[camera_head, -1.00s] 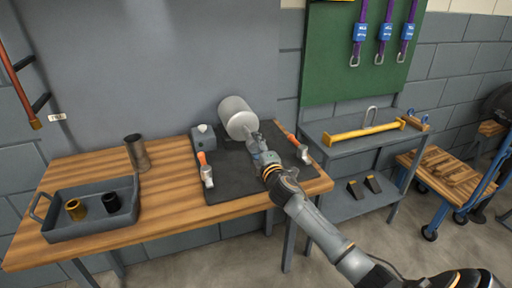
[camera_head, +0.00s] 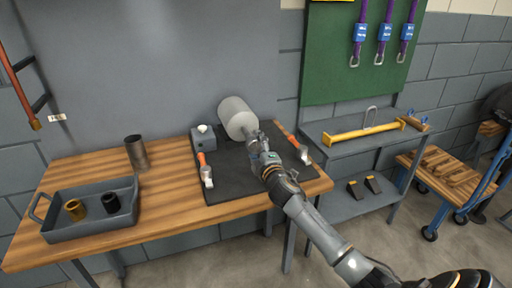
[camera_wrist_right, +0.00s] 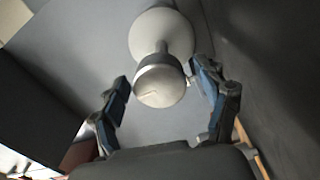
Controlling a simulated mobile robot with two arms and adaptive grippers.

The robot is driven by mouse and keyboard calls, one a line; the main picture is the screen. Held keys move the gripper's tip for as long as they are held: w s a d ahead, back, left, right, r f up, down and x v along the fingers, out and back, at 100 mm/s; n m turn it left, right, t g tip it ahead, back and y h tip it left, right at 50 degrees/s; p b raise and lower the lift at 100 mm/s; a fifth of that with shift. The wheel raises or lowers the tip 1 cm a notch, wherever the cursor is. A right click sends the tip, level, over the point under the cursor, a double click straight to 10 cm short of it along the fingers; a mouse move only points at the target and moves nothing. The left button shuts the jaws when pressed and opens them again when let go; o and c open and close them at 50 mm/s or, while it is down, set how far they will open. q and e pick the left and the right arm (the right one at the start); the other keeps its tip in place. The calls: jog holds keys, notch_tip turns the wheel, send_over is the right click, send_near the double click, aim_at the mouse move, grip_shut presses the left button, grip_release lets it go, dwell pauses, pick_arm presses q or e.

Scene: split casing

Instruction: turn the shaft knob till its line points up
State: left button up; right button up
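The shaft knob (camera_wrist_right: 160,80) is a rounded metal end on a short shaft, in front of a pale cylindrical casing (camera_head: 236,115) on the dark mat. In the wrist view a thin light line (camera_wrist_right: 158,94) shows on its face, lying nearly sideways in that picture. In the head view my right gripper (camera_head: 254,138) is at the casing's front and hides most of the knob. My left gripper is out of view.
The dark mat (camera_head: 232,185) lies on the wooden table (camera_head: 165,195). A metal cup (camera_head: 136,153) and a grey tray (camera_head: 88,228) are at the left.

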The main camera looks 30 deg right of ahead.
jog(key=shift+s, duration=0.15)
jog(key=v, duration=1.1)
jog(key=shift+s+a+f, duration=0.1)
jog(key=shift+s, duration=0.25)
jog(key=shift+f, duration=0.1)
